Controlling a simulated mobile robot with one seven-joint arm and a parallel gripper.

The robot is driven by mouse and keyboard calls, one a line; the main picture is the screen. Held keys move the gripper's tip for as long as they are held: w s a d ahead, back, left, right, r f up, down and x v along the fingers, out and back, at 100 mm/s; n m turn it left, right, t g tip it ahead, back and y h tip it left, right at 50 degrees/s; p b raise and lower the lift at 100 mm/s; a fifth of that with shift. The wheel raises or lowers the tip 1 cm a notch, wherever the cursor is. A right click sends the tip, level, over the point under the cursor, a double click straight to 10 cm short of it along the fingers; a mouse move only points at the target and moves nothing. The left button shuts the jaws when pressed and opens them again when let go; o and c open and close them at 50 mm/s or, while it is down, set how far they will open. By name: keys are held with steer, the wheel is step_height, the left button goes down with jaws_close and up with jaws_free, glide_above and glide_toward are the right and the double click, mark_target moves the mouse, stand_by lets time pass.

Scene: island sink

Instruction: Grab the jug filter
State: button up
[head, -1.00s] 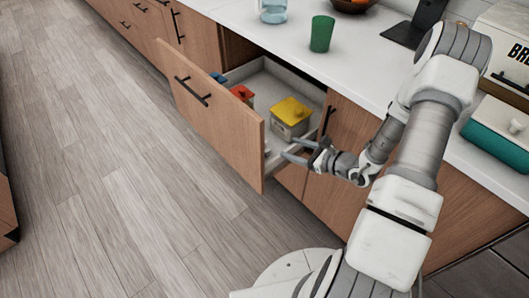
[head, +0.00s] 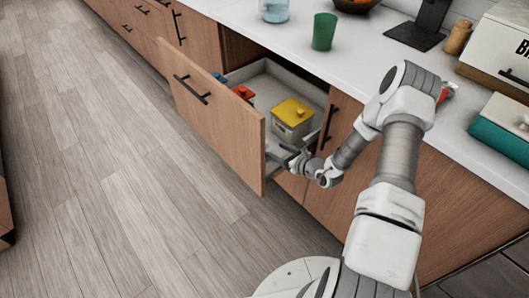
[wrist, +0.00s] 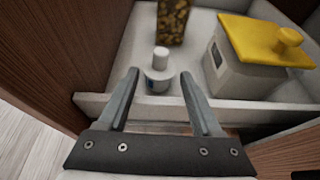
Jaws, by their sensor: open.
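A small white cylinder with a narrower cap and a blue mark, which looks like the jug filter (wrist: 157,80), stands upright in the open drawer, near its front wall in the wrist view. I cannot make it out in the head view. My gripper (wrist: 160,92) is open and empty. Its two fingers point toward the white cylinder, one on each side in the picture; I cannot tell whether they reach it. In the head view my gripper (head: 277,153) is at the near right end of the drawer (head: 247,75).
A lidded box with a yellow lid (wrist: 262,40) stands to the right of the cylinder, and a dark-yellow patterned container (wrist: 172,20) behind it. A red-lidded box (head: 243,92) is farther along the drawer. A green cup (head: 323,31) and a clear jug (head: 274,9) stand on the counter.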

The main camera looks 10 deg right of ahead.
steer(key=x, duration=0.2)
steer(key=b+x, duration=0.1)
steer(key=x, duration=0.2)
steer(key=shift+w+a+r+b, duration=0.15)
steer(key=shift+w+r+b, duration=0.15)
steer(key=shift+w, duration=0.1)
steer(key=shift+c, duration=0.2)
jaws_close()
stand_by(0.9)
